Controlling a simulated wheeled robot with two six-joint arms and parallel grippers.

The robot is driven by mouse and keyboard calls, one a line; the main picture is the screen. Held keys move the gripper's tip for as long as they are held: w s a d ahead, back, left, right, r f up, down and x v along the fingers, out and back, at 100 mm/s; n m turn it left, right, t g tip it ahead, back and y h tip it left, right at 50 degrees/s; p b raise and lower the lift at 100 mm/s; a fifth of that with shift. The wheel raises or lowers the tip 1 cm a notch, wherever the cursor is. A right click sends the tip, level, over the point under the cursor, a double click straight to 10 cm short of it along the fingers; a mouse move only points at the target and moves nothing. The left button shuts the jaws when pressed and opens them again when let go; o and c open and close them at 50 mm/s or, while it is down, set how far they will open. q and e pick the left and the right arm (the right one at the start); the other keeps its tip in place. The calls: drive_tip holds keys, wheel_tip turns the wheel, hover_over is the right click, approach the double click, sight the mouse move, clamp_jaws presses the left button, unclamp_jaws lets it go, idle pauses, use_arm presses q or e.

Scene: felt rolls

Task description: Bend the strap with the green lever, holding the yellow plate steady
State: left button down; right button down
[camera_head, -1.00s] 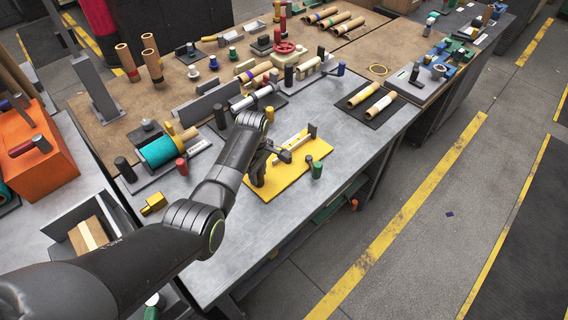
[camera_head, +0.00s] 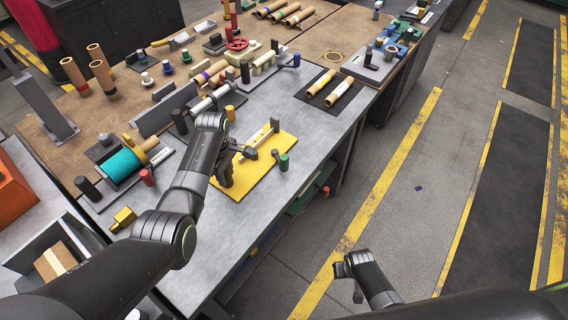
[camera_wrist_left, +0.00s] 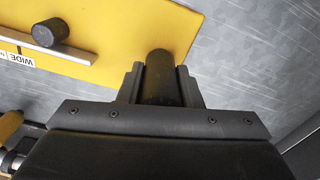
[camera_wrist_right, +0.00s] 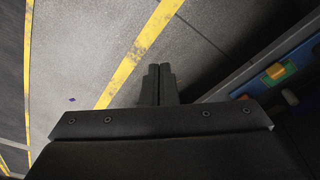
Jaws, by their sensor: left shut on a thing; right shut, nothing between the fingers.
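The yellow plate (camera_head: 262,172) lies on the grey table, with a pale strip (camera_head: 262,136) along it that may be the strap; part of it is hidden. In the left wrist view a strip marked "WIDE" (camera_wrist_left: 18,59) lies beside a dark peg (camera_wrist_left: 50,33) on the plate. My left gripper (camera_head: 226,166) is shut on a dark upright post (camera_wrist_left: 160,77) at the plate's near left edge. The green lever (camera_head: 284,162) stands at the plate's right side, apart from both grippers. My right gripper (camera_head: 347,272) is shut and empty, out over the floor.
A dark mat with two tan rolls (camera_head: 338,93) lies behind the plate. A teal roll (camera_head: 122,165), a red-topped peg (camera_head: 147,177) and a yellow block (camera_head: 123,217) are to the left. Bare table lies in front of the plate; its edge is to the right.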

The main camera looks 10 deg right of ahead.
drive_tip(key=w+a+r, duration=0.4)
drive_tip(key=w+r, duration=0.7)
drive_tip(key=w, duration=0.3)
wheel_tip(320, 180, up, 23)
drive_tip(key=y, duration=0.2)
hover_over(284, 164)
drive_tip(key=s+d, duration=0.1)
drive_tip(key=d, duration=0.1)
drive_tip(key=a+r, duration=0.4)
drive_tip(key=a, duration=0.1)
drive_tip(key=shift+n+t+y, duration=0.3)
drive_tip(key=shift+t, duration=0.1)
drive_tip(key=shift+s+d+f, duration=0.1)
drive_tip(key=shift+s+f, duration=0.05)
drive_tip(key=shift+f, duration=2.2)
drive_tip(key=shift+s+d+f, duration=0.1)
drive_tip(key=shift+s+f, duration=0.05)
drive_tip(key=shift+f, duration=2.2)
drive_tip(key=shift+d, duration=0.1)
